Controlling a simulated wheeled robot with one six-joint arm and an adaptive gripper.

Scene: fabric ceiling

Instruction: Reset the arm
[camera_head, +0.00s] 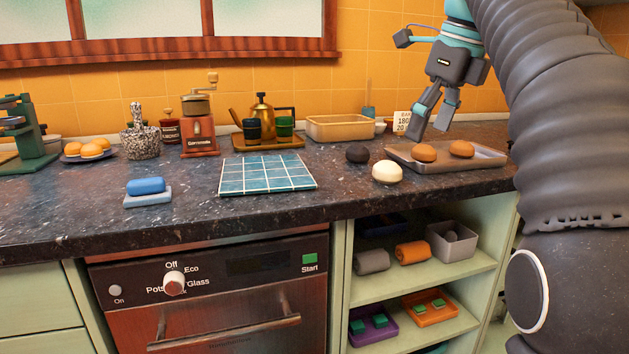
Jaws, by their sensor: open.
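My gripper (431,122) hangs from my arm at the upper right, fingers pointing down. It is open and empty, apart from anything below it. Under it, a grey metal tray (480,163) lies on the dark counter. Two orange-brown buns, a left one (424,152) and a right one (462,148), sit on the tray. The fingertips show just above the left bun in the picture; I cannot tell the exact gap.
A white ball-shaped bun (387,172) and a dark one (357,153) lie left of the tray. A blue tiled mat (267,174), a blue sponge on a dish (147,187), a coffee grinder (199,134) and a kettle (262,117) stand further left. A beige bin (345,127) stands behind.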

